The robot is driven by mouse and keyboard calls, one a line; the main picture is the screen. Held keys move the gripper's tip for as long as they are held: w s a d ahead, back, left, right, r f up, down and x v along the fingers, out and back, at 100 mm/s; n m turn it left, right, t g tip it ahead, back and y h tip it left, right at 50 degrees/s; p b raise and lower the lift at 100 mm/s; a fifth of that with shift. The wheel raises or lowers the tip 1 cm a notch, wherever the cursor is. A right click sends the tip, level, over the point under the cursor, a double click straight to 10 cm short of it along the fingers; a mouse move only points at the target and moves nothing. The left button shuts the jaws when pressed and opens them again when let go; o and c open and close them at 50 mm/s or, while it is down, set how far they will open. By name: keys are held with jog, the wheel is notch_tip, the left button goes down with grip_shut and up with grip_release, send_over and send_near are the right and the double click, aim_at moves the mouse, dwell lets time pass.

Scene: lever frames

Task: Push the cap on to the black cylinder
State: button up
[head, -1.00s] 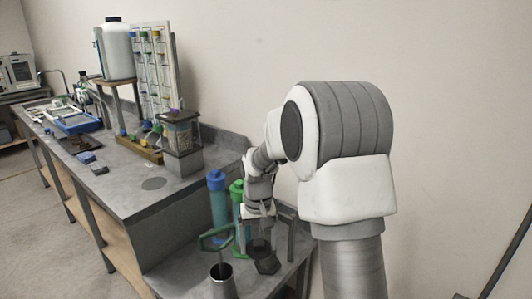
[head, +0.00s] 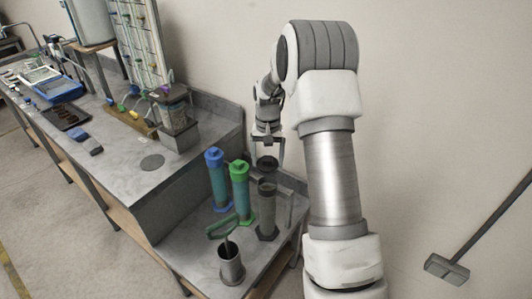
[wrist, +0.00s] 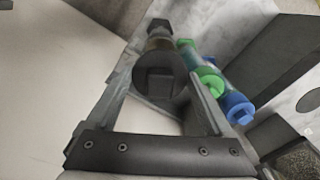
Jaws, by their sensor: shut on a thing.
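My gripper (head: 267,153) is shut on a dark round cap (head: 265,163), above and slightly behind the black cylinder (head: 267,211) in the head view. A gap shows between the cap and the cylinder's top. In the wrist view my gripper (wrist: 160,76) has one finger on each side of the cap (wrist: 158,82), whose square knob faces the camera. Part of the black cylinder (wrist: 160,43) shows past the cap there; its top is hidden by the cap. The cylinder stands upright on the low bench.
A green-capped cylinder (head: 239,190) and a blue-capped one (head: 216,178) stand just left of the black one. A metal beaker (head: 231,265) with a green-handled piece is in front. A grey upright post stands close on the right. The wall is behind.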

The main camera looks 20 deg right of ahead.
notch_tip(320, 180, down, 6)
jog(key=b, duration=0.3)
jog(key=shift+f+b, duration=0.15)
jog(key=shift+b, duration=0.25)
jog(key=shift+f, duration=0.15)
dwell(1.9)
jog(key=o, duration=1.1)
jog(key=shift+r+p, duration=1.95)
jog(key=shift+r, duration=1.6)
